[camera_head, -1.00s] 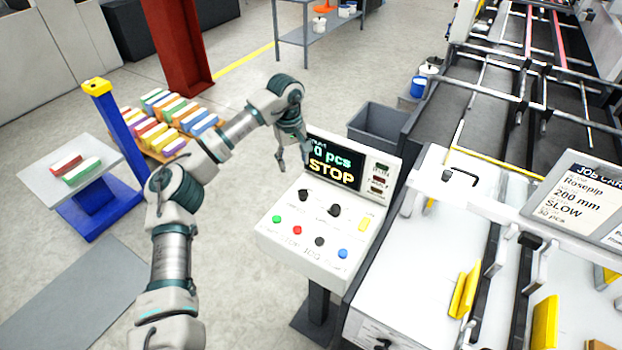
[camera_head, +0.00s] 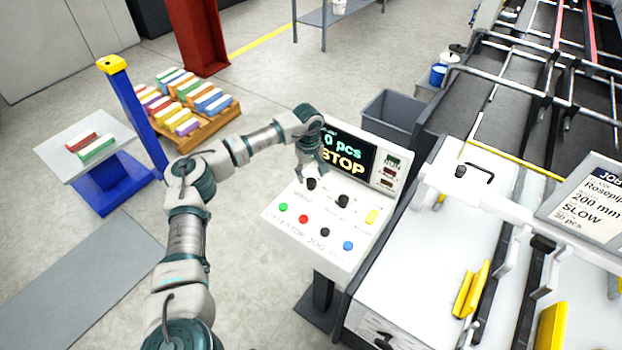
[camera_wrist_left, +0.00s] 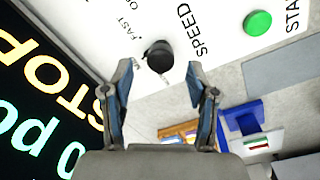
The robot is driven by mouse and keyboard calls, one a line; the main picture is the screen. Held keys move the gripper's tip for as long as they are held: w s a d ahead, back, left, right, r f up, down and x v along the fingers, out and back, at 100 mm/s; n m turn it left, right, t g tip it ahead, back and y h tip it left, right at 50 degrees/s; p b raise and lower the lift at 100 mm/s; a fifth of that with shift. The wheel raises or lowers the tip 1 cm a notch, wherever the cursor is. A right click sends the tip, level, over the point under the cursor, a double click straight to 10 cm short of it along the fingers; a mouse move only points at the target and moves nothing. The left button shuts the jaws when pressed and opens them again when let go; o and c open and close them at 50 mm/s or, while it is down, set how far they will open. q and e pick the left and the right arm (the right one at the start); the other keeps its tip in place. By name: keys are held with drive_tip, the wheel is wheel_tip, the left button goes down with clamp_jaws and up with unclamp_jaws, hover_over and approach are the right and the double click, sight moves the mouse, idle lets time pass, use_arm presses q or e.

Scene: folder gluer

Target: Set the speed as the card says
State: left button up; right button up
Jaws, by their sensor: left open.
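The job card (camera_head: 588,205) at the right reads Rosepip, 200 mm, SLOW, 30 pcs. The control panel (camera_head: 283,232) has a display (camera_head: 347,158) reading "0 pcs" and "STOP", partly covered by my left gripper. The black speed knob (camera_head: 311,184) is at the panel's upper left. In the left wrist view the speed knob (camera_wrist_left: 158,56) stands beside the word SPEED, with FAST and other smaller marks around it; its pointer setting is unclear. My left gripper (camera_head: 309,177) is open just above the knob, its fingers (camera_wrist_left: 160,85) apart on either side and not closed on it. My right gripper is out of view.
Another black knob (camera_head: 342,201), a green button (camera_head: 283,207), a red button (camera_head: 303,219), a black button (camera_head: 325,232), a blue button (camera_head: 348,245) and a yellow switch (camera_head: 371,216) are close by on the panel. A grey bin (camera_head: 392,113) stands behind it.

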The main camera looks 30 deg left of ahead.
sight(311, 180)
use_arm(q)
drive_tip(key=shift+f, duration=0.7)
drive_tip(key=shift+d+f, duration=0.1)
drive_tip(key=shift+f, duration=0.75)
clamp_jaws()
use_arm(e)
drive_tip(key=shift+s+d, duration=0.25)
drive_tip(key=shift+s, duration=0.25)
